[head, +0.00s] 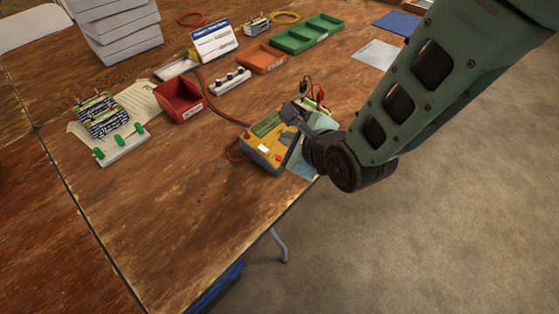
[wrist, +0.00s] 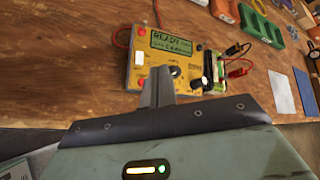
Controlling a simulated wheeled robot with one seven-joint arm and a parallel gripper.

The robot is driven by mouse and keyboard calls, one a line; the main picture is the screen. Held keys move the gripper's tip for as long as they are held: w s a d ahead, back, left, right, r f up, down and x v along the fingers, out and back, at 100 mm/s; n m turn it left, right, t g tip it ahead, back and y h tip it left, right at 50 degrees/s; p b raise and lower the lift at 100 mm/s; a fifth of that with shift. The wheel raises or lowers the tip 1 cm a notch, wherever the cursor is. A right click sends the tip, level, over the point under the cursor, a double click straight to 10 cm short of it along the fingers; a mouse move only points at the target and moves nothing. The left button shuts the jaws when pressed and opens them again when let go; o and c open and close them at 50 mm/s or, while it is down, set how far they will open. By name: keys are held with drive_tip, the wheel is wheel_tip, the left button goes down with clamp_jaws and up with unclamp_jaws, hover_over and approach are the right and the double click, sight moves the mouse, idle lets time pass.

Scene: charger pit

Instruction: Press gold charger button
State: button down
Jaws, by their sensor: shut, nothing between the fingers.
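In the wrist view the charger (wrist: 190,57) has a display (wrist: 174,42) whose first word reads READY. The white button (wrist: 139,58) is at its left side, with a red round part (wrist: 139,83) below it. My gripper (wrist: 160,72) is shut and empty, its tip in front of the charger's lower edge, right of the white button. In the head view my gripper (head: 291,116) covers the charger's right part. Contact cannot be told.
Red and black clip leads (head: 313,92) rise behind the charger. A red bin (head: 178,98), an orange tray (head: 262,59), green trays (head: 307,35) and battery packs (head: 101,114) stand farther off. Bare table lies left of the charger.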

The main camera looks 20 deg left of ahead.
sight(275, 152)
drive_tip(key=f+b, duration=0.2)
drive_tip(key=f, duration=0.1)
drive_tip(key=f+b, duration=0.1)
drive_tip(key=shift+w+a+f, duration=0.2)
drive_tip(key=shift+a+f, duration=0.2)
idle(1.6)
drive_tip(key=shift+f+b, duration=0.4)
drive_tip(key=shift+a+f+b, duration=0.15)
drive_tip(key=shift+f+b, duration=0.25)
idle(0.5)
drive_tip(key=shift+r, duration=0.1)
drive_tip(key=shift+r+p, duration=0.5)
drive_tip(key=shift+r, duration=0.25)
drive_tip(key=shift+s+d+r+p, duration=0.1)
drive_tip(key=shift+d+r+p, duration=0.1)
drive_tip(key=shift+r+p, duration=0.45)
drive_tip(key=shift+s+d+r+p, duration=0.15)
drive_tip(key=shift+r+p, duration=0.25)
drive_tip(key=shift+r, duration=0.6)
drive_tip(key=shift+w+d+r+p, duration=0.1)
drive_tip(key=shift+d+r+p, duration=0.15)
drive_tip(key=shift+r+p, duration=0.4)
drive_tip(key=shift+r, duration=0.15)
